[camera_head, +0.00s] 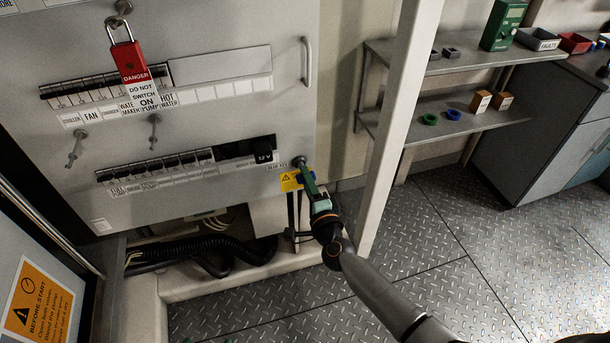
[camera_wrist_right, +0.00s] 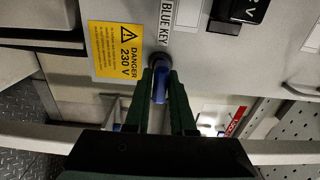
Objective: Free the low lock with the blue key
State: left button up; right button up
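The low lock is a round dark keyhole fitting (camera_head: 299,161) at the lower right of the grey panel, beside a yellow 230 V warning label. In the right wrist view the lock (camera_wrist_right: 160,57) sits under a "BLUE KEY" label. The blue key (camera_wrist_right: 160,84) stands at the lock, between the dark green fingers of my right gripper (camera_wrist_right: 161,88). The fingers appear closed on it from both sides. In the head view my right gripper (camera_head: 306,178) reaches up to the lock from below. How deep the key sits is hidden. My left gripper is not in view.
A red padlock with a danger tag (camera_head: 131,68) hangs higher on the panel. Breaker rows (camera_head: 155,167) lie left of the lock. A pale post (camera_head: 400,120) stands close right of my right arm. Shelves (camera_head: 480,60) with small items are farther right. Black hoses (camera_head: 205,250) run below.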

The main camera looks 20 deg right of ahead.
jog(key=shift+r+n+p, duration=0.1)
jog(key=shift+n+p, duration=0.35)
jog(key=shift+n, duration=0.85)
jog(key=shift+n+p, duration=0.75)
jog(key=shift+n, duration=0.65)
